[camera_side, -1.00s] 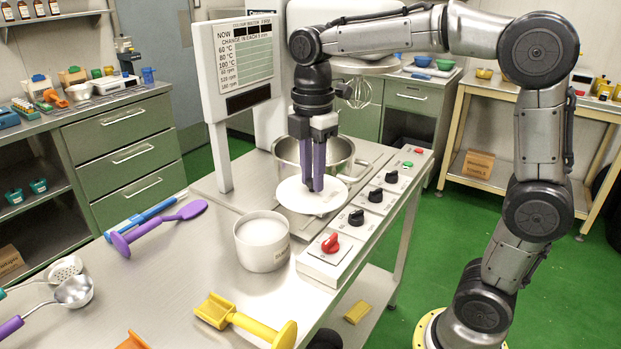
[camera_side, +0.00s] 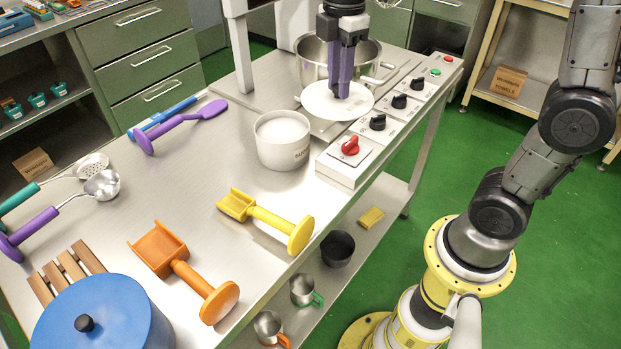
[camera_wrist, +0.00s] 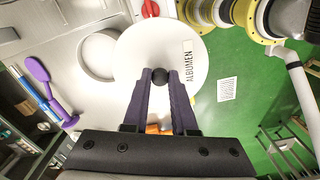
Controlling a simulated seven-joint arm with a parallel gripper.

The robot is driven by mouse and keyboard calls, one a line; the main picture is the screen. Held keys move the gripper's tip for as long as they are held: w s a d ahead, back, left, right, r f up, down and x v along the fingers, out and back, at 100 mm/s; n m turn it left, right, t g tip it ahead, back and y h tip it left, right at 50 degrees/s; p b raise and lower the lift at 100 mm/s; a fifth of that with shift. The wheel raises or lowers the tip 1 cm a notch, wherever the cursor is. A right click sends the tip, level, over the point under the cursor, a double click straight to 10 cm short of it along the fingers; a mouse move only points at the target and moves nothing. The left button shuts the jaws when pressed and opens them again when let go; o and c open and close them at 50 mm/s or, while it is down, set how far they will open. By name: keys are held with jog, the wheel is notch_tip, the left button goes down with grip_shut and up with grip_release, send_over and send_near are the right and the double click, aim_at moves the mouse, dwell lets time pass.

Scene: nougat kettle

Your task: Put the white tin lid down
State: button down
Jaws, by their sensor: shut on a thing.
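The white tin lid (camera_side: 322,103) is a flat round disc held roughly level in front of the steel kettle (camera_side: 313,62). My gripper (camera_side: 340,93) points down and is shut on the lid's small dark knob, which shows between the fingertips in the wrist view (camera_wrist: 160,77). A label reading ALBUMEN (camera_wrist: 188,62) is on the lid's top. The open white tin (camera_side: 284,150), filled with white stuff, stands on the bench at the lid's lower left. In the wrist view the lid partly covers a pale round shape, apparently the tin (camera_wrist: 92,58). The lid's exact height is unclear.
A control strip with a red knob (camera_side: 350,146) and several black knobs runs right of the tin. A yellow scoop (camera_side: 265,218), an orange scoop (camera_side: 178,262) and a purple spatula (camera_side: 180,122) lie on the bench (camera_side: 205,200). Bare bench lies left of the tin.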

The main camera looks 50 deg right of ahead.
jog(key=s+a+f, duration=0.4)
jog(key=s+f, duration=0.4)
jog(key=s, duration=0.4)
jog(key=shift+n, duration=0.5)
jog(key=w+a+f, duration=0.1)
jog(key=w+f, duration=0.1)
jog(key=w, duration=0.2)
jog(key=w+a+f, duration=0.1)
jog(key=w+f, duration=0.2)
jog(key=w, duration=0.1)
jog(key=w+a+f, duration=0.1)
jog(key=w+f, duration=0.2)
jog(key=w, duration=0.1)
jog(key=shift+a+f, duration=0.2)
jog(key=shift+a, duration=0.2)
jog(key=f, duration=0.1)
jog(key=w+f, duration=0.1)
jog(key=f, duration=0.1)
jog(key=shift+a+f, duration=0.1)
jog(key=shift+f, duration=0.6)
jog(key=shift+f, duration=0.15)
jog(key=c, duration=0.7)
grip_release()
